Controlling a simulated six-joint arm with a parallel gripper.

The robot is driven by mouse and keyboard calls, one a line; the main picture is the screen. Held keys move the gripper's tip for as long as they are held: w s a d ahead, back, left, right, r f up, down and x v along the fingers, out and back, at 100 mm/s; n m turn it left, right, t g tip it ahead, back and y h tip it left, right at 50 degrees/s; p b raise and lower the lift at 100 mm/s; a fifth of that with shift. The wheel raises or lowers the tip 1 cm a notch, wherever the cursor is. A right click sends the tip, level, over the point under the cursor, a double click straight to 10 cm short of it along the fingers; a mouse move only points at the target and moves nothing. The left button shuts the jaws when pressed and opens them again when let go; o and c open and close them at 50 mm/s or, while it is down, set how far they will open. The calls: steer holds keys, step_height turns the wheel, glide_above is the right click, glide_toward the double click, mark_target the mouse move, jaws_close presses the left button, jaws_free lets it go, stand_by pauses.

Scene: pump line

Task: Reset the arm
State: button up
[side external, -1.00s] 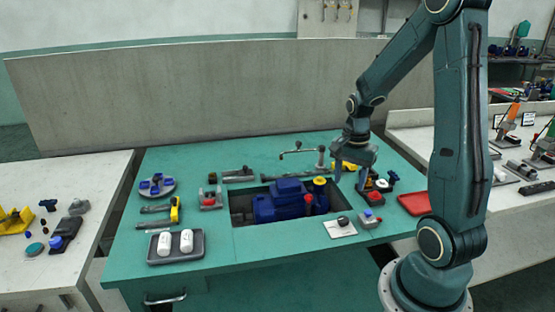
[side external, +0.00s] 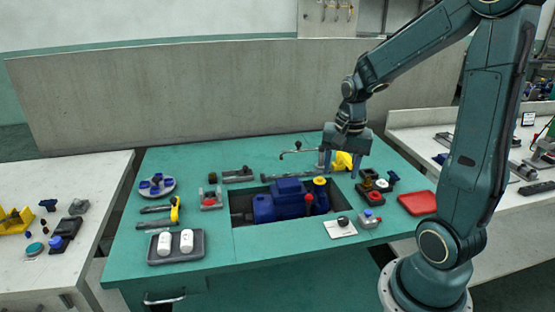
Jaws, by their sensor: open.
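My gripper (side external: 341,174) is open and points down above the right back part of the green workbench (side external: 205,259). Nothing shows between its fingers. A yellow part (side external: 342,161) shows just behind or between the fingers; I cannot tell if they touch it. The blue pump (side external: 278,204) sits in the bench's recess, to the left of and below my gripper. A yellow knob (side external: 320,181) and a red-topped part (side external: 308,200) stand at the pump's right end.
A dark tray with round parts (side external: 370,192) and a red tray (side external: 418,203) lie right of the recess. A dark tray with two white cylinders (side external: 176,259) is at front left. A grey panel (side external: 180,95) stands behind the bench. The bench's front middle is clear.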

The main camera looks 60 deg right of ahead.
steer(key=s+a+r+n+t, duration=0.2)
steer(key=s+a+r+n, duration=0.2)
steer(key=a+n, duration=0.3)
steer(key=s+a+r+n+t, duration=0.2)
steer(key=s+a+r+n, duration=0.1)
steer(key=a+r+n, duration=0.4)
steer(key=shift+s+a+t+y, duration=0.3)
steer(key=shift+s+a, duration=0.1)
steer(key=shift+a, duration=0.7)
